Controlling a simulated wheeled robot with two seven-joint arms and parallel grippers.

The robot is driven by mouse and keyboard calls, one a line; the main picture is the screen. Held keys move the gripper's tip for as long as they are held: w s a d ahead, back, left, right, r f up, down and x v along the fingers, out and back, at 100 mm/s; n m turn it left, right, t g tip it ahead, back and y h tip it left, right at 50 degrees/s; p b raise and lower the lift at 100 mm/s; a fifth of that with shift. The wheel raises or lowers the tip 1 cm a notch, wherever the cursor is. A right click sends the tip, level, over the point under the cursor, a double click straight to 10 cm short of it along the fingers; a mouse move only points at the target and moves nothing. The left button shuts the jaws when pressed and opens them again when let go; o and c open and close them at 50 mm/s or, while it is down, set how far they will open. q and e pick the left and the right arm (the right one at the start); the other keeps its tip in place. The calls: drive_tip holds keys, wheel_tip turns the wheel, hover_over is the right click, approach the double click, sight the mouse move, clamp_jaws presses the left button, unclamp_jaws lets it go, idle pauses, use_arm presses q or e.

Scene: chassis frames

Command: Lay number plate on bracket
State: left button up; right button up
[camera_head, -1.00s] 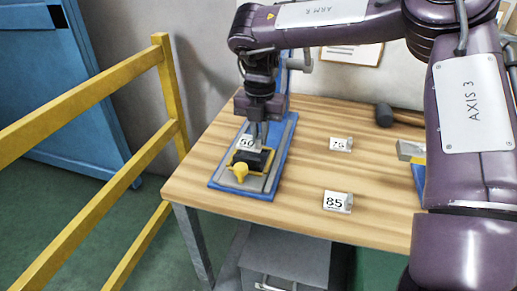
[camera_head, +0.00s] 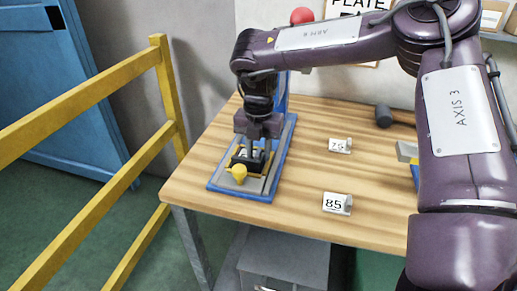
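A small white number plate (camera_head: 245,154), which reads 50 in the earlier view, is at the fingertips of my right gripper (camera_head: 256,152). The gripper points down and appears shut on the plate. The plate is at the black bracket block (camera_head: 252,166), which has a yellow knob (camera_head: 239,172) in front and stands on a grey and blue base (camera_head: 223,176). The fingers partly hide the plate, so I cannot tell whether it rests fully on the bracket. My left gripper is out of view.
Plates 75 (camera_head: 340,146) and 85 (camera_head: 337,203) stand on the wooden table (camera_head: 300,180). A dark mallet (camera_head: 385,115) lies at the back right. A yellow railing (camera_head: 75,98) stands left. My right arm spans the right side.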

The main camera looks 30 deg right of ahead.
sight(259, 151)
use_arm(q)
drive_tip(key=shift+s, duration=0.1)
